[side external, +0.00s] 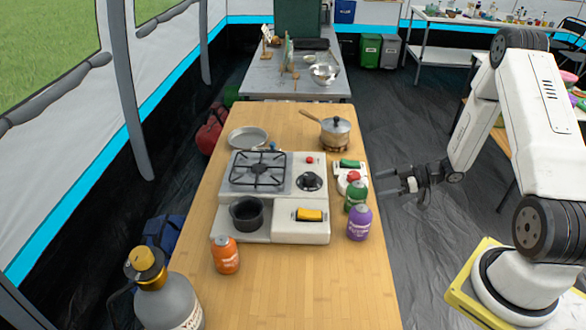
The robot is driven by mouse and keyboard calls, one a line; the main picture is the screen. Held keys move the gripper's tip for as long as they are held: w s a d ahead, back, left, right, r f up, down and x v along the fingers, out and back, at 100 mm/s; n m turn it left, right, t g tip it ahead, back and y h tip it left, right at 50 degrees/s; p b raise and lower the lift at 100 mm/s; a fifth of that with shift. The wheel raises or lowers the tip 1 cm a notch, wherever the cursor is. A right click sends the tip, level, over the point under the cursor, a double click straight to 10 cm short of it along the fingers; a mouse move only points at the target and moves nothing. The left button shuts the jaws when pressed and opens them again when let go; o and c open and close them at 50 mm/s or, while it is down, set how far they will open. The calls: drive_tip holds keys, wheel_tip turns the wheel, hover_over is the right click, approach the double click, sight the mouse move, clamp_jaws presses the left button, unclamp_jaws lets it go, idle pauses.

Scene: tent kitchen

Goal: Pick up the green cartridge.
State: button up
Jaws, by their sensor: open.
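My gripper (378,182) is open and empty, a short way to the right of the green cartridge. Its fingers point left toward the table edge, and I see no contact with the cartridge.
The grey stove (310,230) holds a black pot (246,214) and a yellow-black item (309,215). A red and white object (347,181) and a green block (349,163) lie behind the cartridge. An orange cartridge (225,256) stands front left. The table's front right is clear.

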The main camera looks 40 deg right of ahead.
sight(357, 189)
drive_tip(key=shift+x, duration=1.35)
drive_tip(key=shift+x, duration=2.55)
drive_tip(key=c, duration=1.2)
drive_tip(key=shift+r, duration=0.1)
